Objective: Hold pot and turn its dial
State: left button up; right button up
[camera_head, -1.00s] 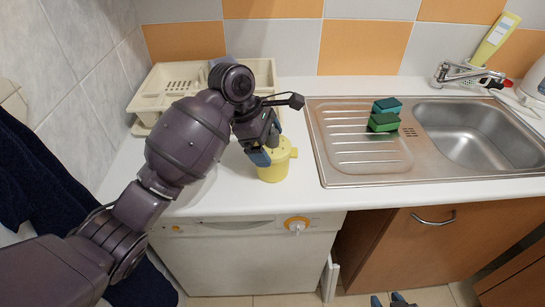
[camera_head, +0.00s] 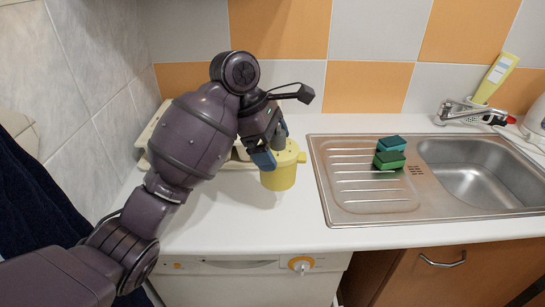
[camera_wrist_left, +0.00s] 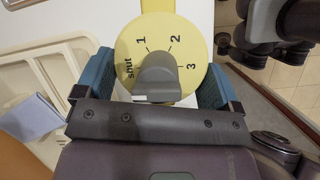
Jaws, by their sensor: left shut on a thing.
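The yellow pot (camera_head: 278,176) is in my left gripper (camera_head: 273,152), above or on the white counter, left of the sink; I cannot tell whether its base touches. In the left wrist view the pot's round lid (camera_wrist_left: 188,50) carries the marks "shut", 1, 2 and 3. The grey dial (camera_wrist_left: 168,72) stands at its centre, with a white mark at its lower left, below "shut". The blue-padded fingers of my left gripper (camera_wrist_left: 157,85) are on opposite sides of the pot, closed on it. My right gripper is not visible.
A steel sink (camera_head: 330,180) lies to the right, with sponges (camera_head: 391,143) on its drainboard and a tap (camera_head: 462,110) behind. A cream dish rack (camera_head: 147,135) is behind my left arm. The counter in front of the pot is clear. A tiled wall rises behind.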

aim_at(272, 183)
pick_arm(q)
jog(key=shift+r, duration=0.1)
dwell(0.3)
jog(key=shift+f, duration=3.95)
jog(key=shift+f, duration=0.2)
jog(key=shift+f, duration=0.5)
jog(key=shift+s+f, duration=0.1)
jog(key=shift+f, duration=0.4)
dwell(1.1)
